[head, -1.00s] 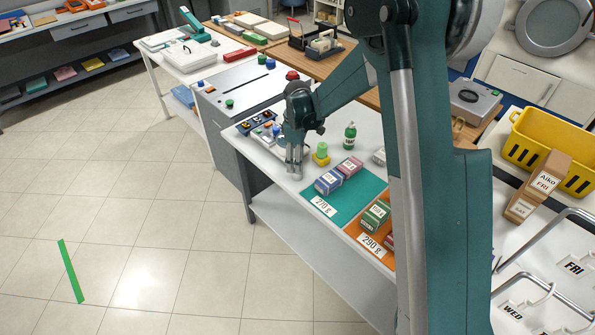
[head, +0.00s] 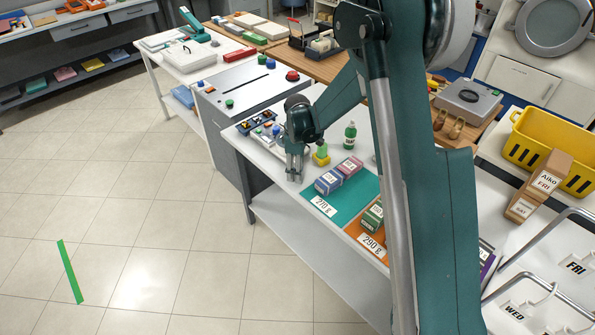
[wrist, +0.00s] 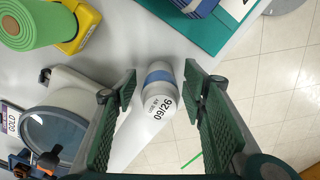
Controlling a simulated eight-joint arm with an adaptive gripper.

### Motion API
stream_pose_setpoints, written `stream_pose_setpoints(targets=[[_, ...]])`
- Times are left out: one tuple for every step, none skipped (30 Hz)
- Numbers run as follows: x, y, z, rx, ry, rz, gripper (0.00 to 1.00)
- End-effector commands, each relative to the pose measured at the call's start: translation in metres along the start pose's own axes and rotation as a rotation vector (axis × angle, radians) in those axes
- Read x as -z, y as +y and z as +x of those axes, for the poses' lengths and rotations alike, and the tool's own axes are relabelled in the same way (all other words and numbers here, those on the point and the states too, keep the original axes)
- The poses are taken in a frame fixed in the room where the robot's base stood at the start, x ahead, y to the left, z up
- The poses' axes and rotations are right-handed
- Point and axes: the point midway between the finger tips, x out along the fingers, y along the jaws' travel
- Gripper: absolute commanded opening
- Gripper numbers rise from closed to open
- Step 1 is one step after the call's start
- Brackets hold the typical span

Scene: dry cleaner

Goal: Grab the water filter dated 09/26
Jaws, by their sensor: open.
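The water filter (wrist: 158,91) is a small white cylinder with a blue band. Its end label reads "USE BY 09/26" in the wrist view. It stands near the front edge of the white table. My gripper (wrist: 165,95) is open, with one green ridged finger on each side of the filter. I see a gap between the filter and each finger. In the head view my gripper (head: 294,178) points down at the table's front edge, and the filter is mostly hidden there by the fingers.
A green roll on a yellow holder (wrist: 80,28) and a round clear-lidded device (wrist: 45,135) sit close to my gripper. A teal mat (head: 350,200) with boxes (head: 328,182) lies to the right. A green bottle (head: 350,135) stands behind. Open floor lies in front.

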Motion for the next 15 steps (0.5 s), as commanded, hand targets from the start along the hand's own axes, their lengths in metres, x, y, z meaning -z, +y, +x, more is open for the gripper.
stream_pose_setpoints(targets=[[-0.0001,-0.0001,-0.0001,0.0,0.0,0.0,0.42],[0.0,-0.0001,-0.0001,0.0,0.0,0.0,0.42],[-0.0001,-0.0001,-0.0002,0.0,0.0,0.0,0.42],[0.0,-0.0001,-0.0002,0.0,0.0,0.0,0.42],[-0.0001,-0.0001,-0.0003,0.0,0.0,0.0,0.42],[-0.0001,-0.0001,-0.0003,0.0,0.0,0.0,0.42],[-0.0001,-0.0001,-0.0003,0.0,0.0,0.0,0.42],[-0.0001,-0.0001,-0.0003,0.0,0.0,0.0,0.42],[-0.0001,-0.0001,-0.0003,0.0,0.0,0.0,0.42],[-0.0001,-0.0001,-0.0004,0.0,0.0,0.0,0.42],[-0.0001,-0.0001,-0.0004,0.0,0.0,0.0,0.42],[-0.0001,-0.0001,-0.0004,0.0,0.0,0.0,0.42],[-0.0001,-0.0001,-0.0004,0.0,0.0,0.0,0.42],[-0.0001,-0.0001,-0.0004,0.0,0.0,0.0,0.42],[-0.0001,-0.0001,-0.0004,0.0,0.0,0.0,0.38]])
